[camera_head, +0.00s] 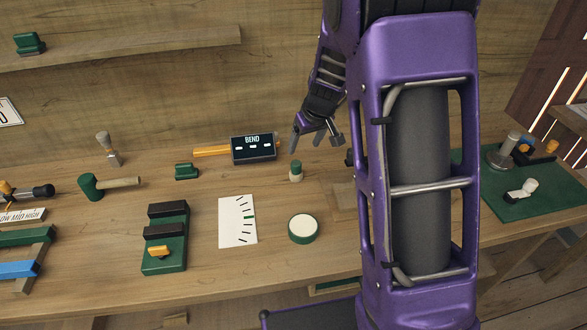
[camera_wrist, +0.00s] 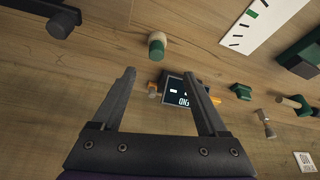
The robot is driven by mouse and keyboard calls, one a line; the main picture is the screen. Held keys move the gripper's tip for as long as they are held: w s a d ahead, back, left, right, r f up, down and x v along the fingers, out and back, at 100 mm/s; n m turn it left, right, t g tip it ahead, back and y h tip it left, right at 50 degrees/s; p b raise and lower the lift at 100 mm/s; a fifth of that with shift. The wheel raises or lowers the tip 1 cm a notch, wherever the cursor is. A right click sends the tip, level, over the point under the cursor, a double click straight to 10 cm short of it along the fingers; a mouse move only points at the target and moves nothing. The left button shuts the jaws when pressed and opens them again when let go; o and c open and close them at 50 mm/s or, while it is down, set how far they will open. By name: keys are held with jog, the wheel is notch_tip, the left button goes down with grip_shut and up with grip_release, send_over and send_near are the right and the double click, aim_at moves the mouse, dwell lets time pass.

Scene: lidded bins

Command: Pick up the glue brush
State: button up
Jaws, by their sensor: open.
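What looks like the glue brush (camera_head: 112,155), with a pale knobbed handle and a flat greyish end, is at the back left of the bench in the head view. It also shows at the right of the wrist view (camera_wrist: 265,120). Its bristles are too small to make out. My gripper (camera_head: 317,139) is open and empty above the back of the bench, well to the right of the brush. In the wrist view my fingers (camera_wrist: 162,75) are spread apart, with the dark BEND display between and beyond them.
The BEND display (camera_head: 254,148) and a small green-topped peg (camera_head: 296,171) are near my gripper. A green block (camera_head: 187,171) and green-headed mallet (camera_head: 90,187) lie toward the brush. A slotted green stand (camera_head: 166,222), white card (camera_head: 226,235) and round pad (camera_head: 303,229) are in front.

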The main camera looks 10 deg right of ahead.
aim_at(297, 163)
jog(key=x, duration=0.8)
jog(key=shift+w+f, duration=0.15)
jog(key=shift+f, duration=0.1)
jog(key=shift+w+d+x, duration=0.1)
jog(key=shift+w+x, duration=0.1)
jog(key=shift+x, duration=0.8)
jog(key=shift+w+d+x, duration=0.1)
jog(key=shift+w+x, duration=0.05)
jog(key=shift+x, duration=0.85)
jog(key=shift+w+x, duration=0.2)
jog(key=shift+x, duration=0.8)
jog(key=shift+r, duration=0.25)
grip_shut()
notch_tip(297, 163, up, 10)
jog(key=shift+c, duration=2.1)
grip_release()
jog(key=c, duration=0.7)
